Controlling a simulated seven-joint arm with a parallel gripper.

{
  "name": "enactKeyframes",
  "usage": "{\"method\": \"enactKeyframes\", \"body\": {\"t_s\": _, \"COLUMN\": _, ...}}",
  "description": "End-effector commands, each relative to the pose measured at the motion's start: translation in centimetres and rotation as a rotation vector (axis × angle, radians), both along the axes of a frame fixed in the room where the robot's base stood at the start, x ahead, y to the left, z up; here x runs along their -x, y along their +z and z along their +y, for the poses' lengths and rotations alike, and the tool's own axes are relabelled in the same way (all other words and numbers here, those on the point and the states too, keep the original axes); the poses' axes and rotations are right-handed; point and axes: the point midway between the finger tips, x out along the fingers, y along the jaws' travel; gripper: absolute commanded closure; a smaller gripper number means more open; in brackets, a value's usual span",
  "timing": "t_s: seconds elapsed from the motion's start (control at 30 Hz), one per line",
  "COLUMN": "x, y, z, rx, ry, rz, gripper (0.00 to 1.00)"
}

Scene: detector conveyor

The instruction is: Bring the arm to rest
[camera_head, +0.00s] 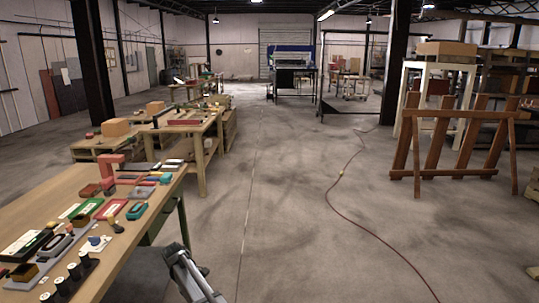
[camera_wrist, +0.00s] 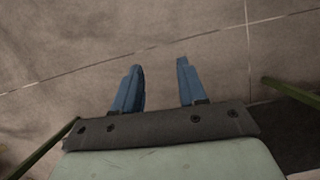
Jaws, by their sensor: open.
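My gripper shows in the wrist view with its two blue fingers (camera_wrist: 158,82) spread apart and nothing between them. Below the fingers there is only bare concrete floor (camera_wrist: 60,50). In the head view, part of my arm shows at the bottom, just right of the near wooden table (camera_head: 112,262). The fingers cannot be made out in that view. The gripper appears clear of the objects on the table.
The near table carries several small coloured parts, a red block arch (camera_head: 111,163) and black cylinders (camera_head: 75,272). More workbenches (camera_head: 196,129) stand behind it. A red cable (camera_head: 344,212) runs over the open floor. Wooden frames (camera_head: 462,143) stand at right.

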Motion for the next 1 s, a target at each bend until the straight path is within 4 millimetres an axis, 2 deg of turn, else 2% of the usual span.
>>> {"method": "enactKeyframes", "body": {"t_s": 0.03, "x": 1.1, "y": -2.2, "z": -2.8, "rx": 0.004, "ry": -0.045, "rz": 0.01, "gripper": 0.58}}
{"method": "enactKeyframes", "body": {"t_s": 0.1, "x": 2.1, "y": -4.8, "z": -5.8, "rx": 0.005, "ry": -0.106, "rz": 0.017, "gripper": 0.58}}
{"method": "enactKeyframes", "body": {"t_s": 0.27, "x": 4.9, "y": -10.2, "z": -12.2, "rx": 0.01, "ry": -0.245, "rz": 0.036, "gripper": 0.58}}
{"method": "enactKeyframes", "body": {"t_s": 0.5, "x": 10.8, "y": -17.0, "z": -21.2, "rx": 0.022, "ry": -0.462, "rz": 0.065, "gripper": 0.58}}
{"method": "enactKeyframes", "body": {"t_s": 0.67, "x": 15.6, "y": -20.6, "z": -26.5, "rx": 0.034, "ry": -0.609, "rz": 0.084, "gripper": 0.58}}
{"method": "enactKeyframes", "body": {"t_s": 0.8, "x": 20.2, "y": -23.2, "z": -30.7, "rx": 0.047, "ry": -0.741, "rz": 0.1, "gripper": 0.58}}
{"method": "enactKeyframes", "body": {"t_s": 1.0, "x": 27.4, "y": -25.9, "z": -35.6, "rx": 0.071, "ry": -0.93, "rz": 0.126, "gripper": 0.58}}
